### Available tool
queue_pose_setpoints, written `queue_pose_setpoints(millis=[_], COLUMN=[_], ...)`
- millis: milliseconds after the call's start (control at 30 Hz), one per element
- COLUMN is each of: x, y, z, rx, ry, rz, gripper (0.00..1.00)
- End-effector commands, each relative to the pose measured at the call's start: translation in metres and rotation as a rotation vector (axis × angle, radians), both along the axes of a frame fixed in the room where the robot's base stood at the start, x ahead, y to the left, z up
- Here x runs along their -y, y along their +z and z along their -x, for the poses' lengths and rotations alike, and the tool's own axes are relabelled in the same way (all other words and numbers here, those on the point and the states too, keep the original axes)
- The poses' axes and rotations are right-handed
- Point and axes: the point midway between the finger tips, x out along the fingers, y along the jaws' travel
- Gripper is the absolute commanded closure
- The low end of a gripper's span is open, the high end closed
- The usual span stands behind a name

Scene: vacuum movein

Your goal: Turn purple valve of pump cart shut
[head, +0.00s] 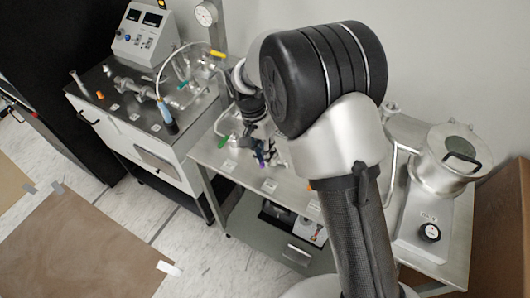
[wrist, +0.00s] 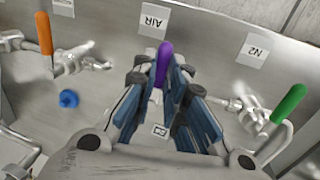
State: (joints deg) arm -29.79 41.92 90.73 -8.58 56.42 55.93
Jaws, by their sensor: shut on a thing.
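The purple valve handle (wrist: 163,62) shows in the wrist view, upright in the picture, between the fingertips of my gripper (wrist: 164,88). My gripper is shut on this handle, with one finger on each side of it. The valve body below the handle is hidden by the fingers. In the head view, my gripper (head: 264,146) is low over the steel-topped cart (head: 228,170). A small bit of the purple handle (head: 260,158) shows there, and my arm hides much of the rest.
In the wrist view, an orange-handled valve (wrist: 44,34) is at left and a green-handled one (wrist: 288,104) at right. A blue knob (wrist: 68,98) and AIR (wrist: 154,20) and N2 (wrist: 254,50) labels are near. A steel vessel (head: 458,155) stands at right.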

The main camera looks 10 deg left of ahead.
Motion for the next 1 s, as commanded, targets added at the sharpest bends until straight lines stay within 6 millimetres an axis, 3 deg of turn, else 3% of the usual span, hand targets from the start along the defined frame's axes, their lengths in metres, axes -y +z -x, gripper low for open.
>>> queue_pose_setpoints(millis=[33, 67, 333, 733, 1000], x=[0.0, 0.0, 0.0, -0.002, -0.011], y=[0.0, 0.0, 0.0, 0.006, 0.056], z=[-0.001, 0.0, 0.0, -0.001, -0.005], rx=[0.001, 0.002, 0.001, 0.003, 0.006], ry=[-0.004, -0.004, -0.002, 0.0, 0.001], rz=[-0.002, -0.003, -0.002, -0.002, -0.004], gripper=[1.0, 0.86, 0.68, 0.68, 0.68])
